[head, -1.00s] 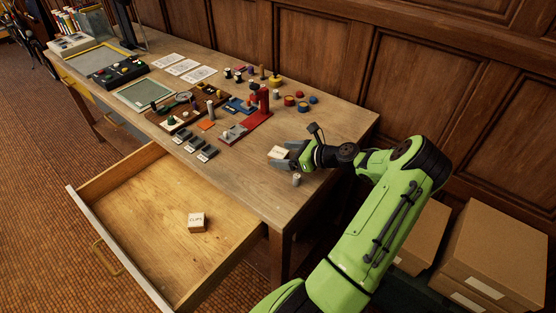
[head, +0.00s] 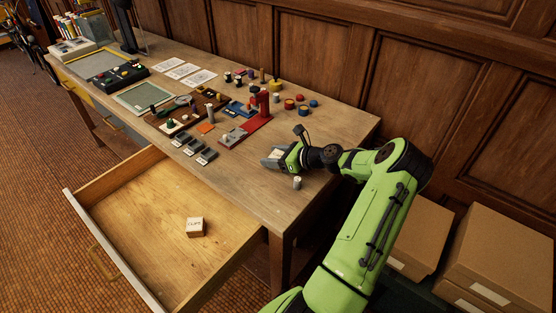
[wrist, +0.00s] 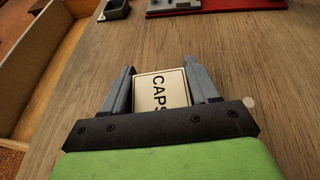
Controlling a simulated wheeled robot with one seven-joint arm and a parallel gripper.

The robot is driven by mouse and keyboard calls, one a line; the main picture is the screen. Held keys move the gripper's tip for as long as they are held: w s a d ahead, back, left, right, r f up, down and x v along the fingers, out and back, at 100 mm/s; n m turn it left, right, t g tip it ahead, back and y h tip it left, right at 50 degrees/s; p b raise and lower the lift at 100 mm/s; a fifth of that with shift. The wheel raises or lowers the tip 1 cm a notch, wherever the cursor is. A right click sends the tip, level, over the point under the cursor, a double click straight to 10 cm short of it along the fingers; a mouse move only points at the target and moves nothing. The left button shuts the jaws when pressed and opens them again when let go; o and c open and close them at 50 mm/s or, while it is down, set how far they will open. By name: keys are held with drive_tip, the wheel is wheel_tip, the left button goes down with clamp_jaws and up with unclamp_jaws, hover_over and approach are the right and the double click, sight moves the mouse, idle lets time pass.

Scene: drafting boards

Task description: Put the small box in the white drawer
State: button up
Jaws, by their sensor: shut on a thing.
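The small box (wrist: 158,92), cream with the letters "CAPS" on top, sits between my gripper's fingers in the wrist view. My gripper (wrist: 160,75) is shut on it. In the head view, my gripper (head: 272,159) is low over the near right part of the desk and its fingers mostly hide the box. I cannot tell whether the box touches the desktop. The drawer (head: 140,205) with a pale whitish front stands pulled out at the lower left, its wooden inside open. A box marked "CLIPS" (head: 195,227) lies in it.
A small grey cylinder (head: 297,183) stands on the desk close to my gripper. A red stand (head: 262,108), dark labelled blocks (head: 195,148) and several coloured pieces fill the middle of the desk (head: 235,175). Cardboard boxes (head: 495,250) stand on the right.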

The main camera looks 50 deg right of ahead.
sight(274, 154)
wheel_tip(274, 154, up, 10)
drive_tip(key=p, duration=0.3)
drive_tip(key=shift+r+p, duration=0.1)
drive_tip(key=shift+p, duration=0.25)
drive_tip(key=shift+a, duration=0.1)
